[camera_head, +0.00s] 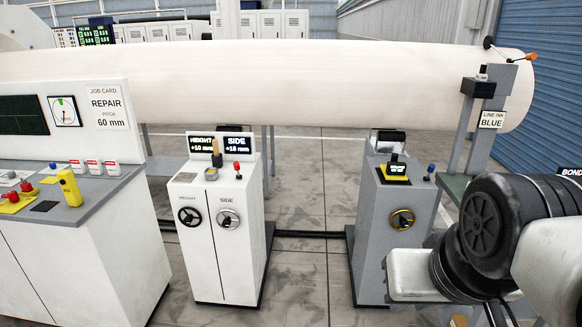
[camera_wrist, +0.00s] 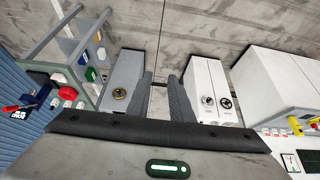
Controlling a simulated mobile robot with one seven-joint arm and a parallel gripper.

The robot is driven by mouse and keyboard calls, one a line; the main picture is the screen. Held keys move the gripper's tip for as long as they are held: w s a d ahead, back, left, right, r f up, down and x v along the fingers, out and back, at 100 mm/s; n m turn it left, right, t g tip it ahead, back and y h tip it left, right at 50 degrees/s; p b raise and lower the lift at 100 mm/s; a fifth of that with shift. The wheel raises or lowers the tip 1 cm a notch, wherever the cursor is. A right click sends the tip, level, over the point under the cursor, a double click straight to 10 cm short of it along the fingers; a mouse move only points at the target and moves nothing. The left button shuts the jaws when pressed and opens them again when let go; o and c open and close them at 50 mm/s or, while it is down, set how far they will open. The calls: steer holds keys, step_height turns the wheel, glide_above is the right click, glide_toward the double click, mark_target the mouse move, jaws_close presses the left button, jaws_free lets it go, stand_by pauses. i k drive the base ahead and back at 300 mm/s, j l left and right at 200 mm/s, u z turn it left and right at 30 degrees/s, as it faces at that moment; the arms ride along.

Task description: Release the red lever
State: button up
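A short lever with a red knob (camera_head: 237,168) stands upright on top of the white pedestal (camera_head: 205,262), beside a wooden-handled lever (camera_head: 216,153). In the wrist view, a red-handled lever (camera_wrist: 12,108) sticks out at the left, near the BOND label; I cannot tell which of the two the task means. My gripper (camera_wrist: 161,80) shows two dark fingers apart with bare floor between them. It is open, empty and touches neither lever. In the head view my arm is at the lower right, clear of the white pedestal.
A grey pedestal (camera_head: 375,225) with a yellow handwheel and a blue-knobbed lever stands right of the white one. A control desk (camera_head: 75,245) with red buttons is at the left. A large pale roll (camera_head: 280,85) spans the back. Floor between the pedestals is clear.

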mark_target(236, 166)
steer(key=i+j, duration=0.65)
steer(key=i, duration=0.15)
steer(key=i+j, duration=0.65)
steer(key=i+u, duration=0.05)
steer(key=i, duration=0.05)
